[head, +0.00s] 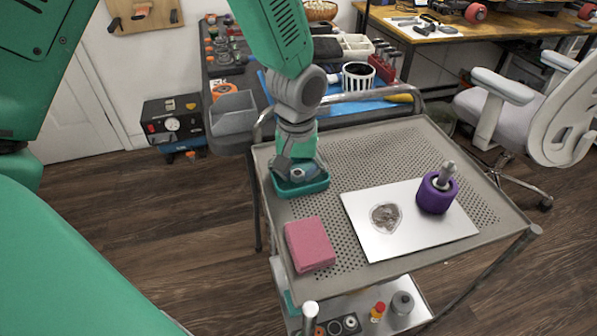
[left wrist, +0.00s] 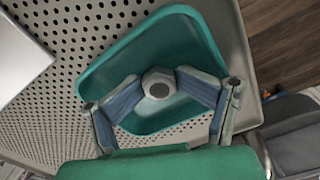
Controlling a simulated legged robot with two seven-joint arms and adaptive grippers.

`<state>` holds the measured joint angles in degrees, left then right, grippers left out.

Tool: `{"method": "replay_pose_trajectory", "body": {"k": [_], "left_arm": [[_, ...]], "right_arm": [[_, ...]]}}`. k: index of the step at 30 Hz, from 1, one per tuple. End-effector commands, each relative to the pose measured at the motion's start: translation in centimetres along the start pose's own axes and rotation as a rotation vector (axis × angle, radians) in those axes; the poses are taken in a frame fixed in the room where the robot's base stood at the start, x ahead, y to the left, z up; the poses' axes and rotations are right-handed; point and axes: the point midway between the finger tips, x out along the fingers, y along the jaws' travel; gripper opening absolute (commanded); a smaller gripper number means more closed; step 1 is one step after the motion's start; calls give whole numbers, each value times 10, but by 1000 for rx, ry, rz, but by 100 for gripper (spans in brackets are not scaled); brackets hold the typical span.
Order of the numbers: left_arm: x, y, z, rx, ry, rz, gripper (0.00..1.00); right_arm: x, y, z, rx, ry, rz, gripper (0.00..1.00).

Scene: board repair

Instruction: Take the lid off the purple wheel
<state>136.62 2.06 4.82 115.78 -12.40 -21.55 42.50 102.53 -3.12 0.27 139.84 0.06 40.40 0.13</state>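The purple wheel (head: 437,194) stands on a white sheet on the cart, with a grey metal shaft (head: 447,173) rising from its top. My left gripper (head: 298,170) is at the teal tray (head: 303,188) on the cart's far left, well apart from the wheel. In the left wrist view, its two blue-padded fingers (left wrist: 158,84) meet the sides of a grey hexagonal piece (left wrist: 159,83) with a dark round centre, which looks like the lid. The piece shows over the teal tray (left wrist: 120,60); its exact height above the tray floor cannot be told. My right gripper is not in view.
The white sheet (head: 360,220) carries a small clear patch (head: 385,217). A pink block (head: 309,244) lies at the cart's front left. Perforated metal (head: 385,150) is bare behind the sheet. A lower shelf holds small parts. A chair (head: 530,110) stands right.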

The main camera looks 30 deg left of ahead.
Motion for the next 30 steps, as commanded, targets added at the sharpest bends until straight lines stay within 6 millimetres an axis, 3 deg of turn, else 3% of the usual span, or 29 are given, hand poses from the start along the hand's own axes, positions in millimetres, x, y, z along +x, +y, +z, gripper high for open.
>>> {"method": "replay_pose_trajectory", "body": {"k": [16, 30], "left_arm": [[-10, -1, 0, -1, 4, 1, 45], [-109, 0, 0, -2, 7, 1, 45]], "right_arm": [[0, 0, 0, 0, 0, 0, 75], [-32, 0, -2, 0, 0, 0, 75]]}}
